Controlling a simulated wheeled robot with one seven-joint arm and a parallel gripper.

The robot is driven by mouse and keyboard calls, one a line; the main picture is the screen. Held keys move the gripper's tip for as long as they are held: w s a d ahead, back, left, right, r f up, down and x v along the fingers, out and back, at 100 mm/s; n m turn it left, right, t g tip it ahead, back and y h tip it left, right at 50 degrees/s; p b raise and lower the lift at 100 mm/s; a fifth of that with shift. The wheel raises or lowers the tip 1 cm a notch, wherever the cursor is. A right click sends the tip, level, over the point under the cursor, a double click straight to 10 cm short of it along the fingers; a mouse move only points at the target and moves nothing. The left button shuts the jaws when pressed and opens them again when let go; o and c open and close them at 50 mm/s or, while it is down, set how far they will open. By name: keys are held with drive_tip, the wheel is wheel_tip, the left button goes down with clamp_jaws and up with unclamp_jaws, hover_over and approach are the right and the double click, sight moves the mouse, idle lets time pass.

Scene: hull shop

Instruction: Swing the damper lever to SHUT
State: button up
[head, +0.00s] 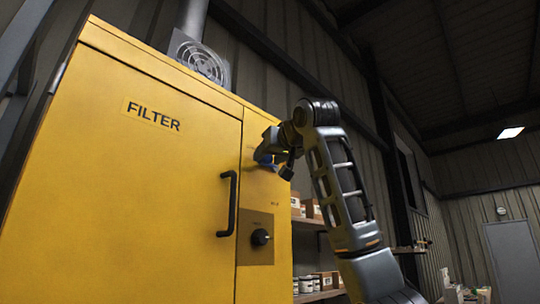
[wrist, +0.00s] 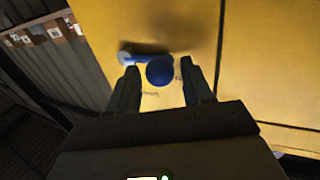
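The damper lever (wrist: 160,71) has a round blue knob and a blue arm that runs left to a pale round pivot (wrist: 125,57) in the wrist view. It is mounted on the yellow filter cabinet (head: 150,170). My gripper (wrist: 161,82) is open, with one finger on each side of the knob and a small gap showing at both sides. In the head view my gripper (head: 268,160) is at the cabinet's narrow right panel, and blue shows there; it hides most of the lever. Small markings near the knob are too small to read.
A black door handle (head: 228,204) and a plate with a black rotary knob (head: 260,237) stick out below and left of my gripper. Shelves with boxes and tins (head: 318,283) stand right of the cabinet, behind my arm. A fan housing (head: 202,62) sits on top.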

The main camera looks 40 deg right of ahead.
clamp_jaws()
drive_tip(key=shift+s, duration=0.1)
idle(0.4)
